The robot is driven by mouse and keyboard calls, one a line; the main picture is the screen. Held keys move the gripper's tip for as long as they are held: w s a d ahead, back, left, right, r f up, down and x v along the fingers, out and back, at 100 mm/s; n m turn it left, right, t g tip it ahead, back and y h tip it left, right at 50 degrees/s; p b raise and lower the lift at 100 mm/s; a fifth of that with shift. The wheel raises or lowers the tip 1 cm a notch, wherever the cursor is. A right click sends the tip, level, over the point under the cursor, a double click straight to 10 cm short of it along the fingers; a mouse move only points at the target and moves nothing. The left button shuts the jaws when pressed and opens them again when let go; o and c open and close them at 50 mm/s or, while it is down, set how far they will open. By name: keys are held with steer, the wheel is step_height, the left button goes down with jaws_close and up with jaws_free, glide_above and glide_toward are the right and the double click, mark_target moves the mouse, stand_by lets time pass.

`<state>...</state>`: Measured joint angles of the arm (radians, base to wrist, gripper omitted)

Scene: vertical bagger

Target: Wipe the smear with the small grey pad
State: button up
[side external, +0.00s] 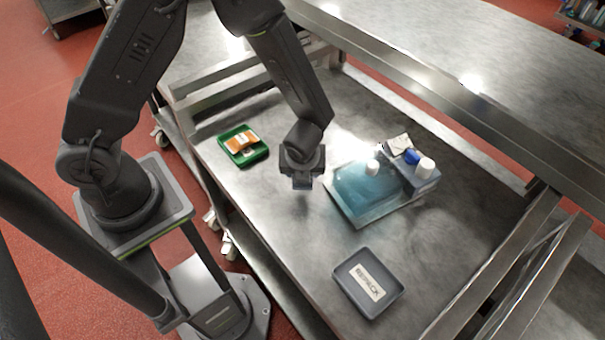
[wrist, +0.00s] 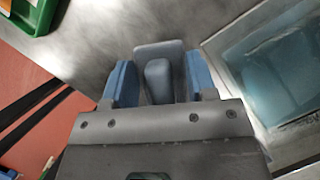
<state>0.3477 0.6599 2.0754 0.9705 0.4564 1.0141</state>
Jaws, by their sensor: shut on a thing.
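The small grey pad (wrist: 158,52) is between the blue fingers of my gripper (wrist: 160,85) in the wrist view, with its raised grip facing the camera. My gripper is shut on it. In the side view my gripper (side external: 302,183) points down over the steel table, left of the teal bag. The pad is hard to make out there, and I cannot tell whether it touches the table. I cannot make out the smear clearly in either view.
A green tray (side external: 228,141) holds an orange-and-white packet. A dark grey labelled tray (side external: 393,290) sits near the front edge. Bare steel lies between.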

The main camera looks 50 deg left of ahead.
steer(key=shift+r, duration=0.8)
steer(key=shift+r, duration=1.5)
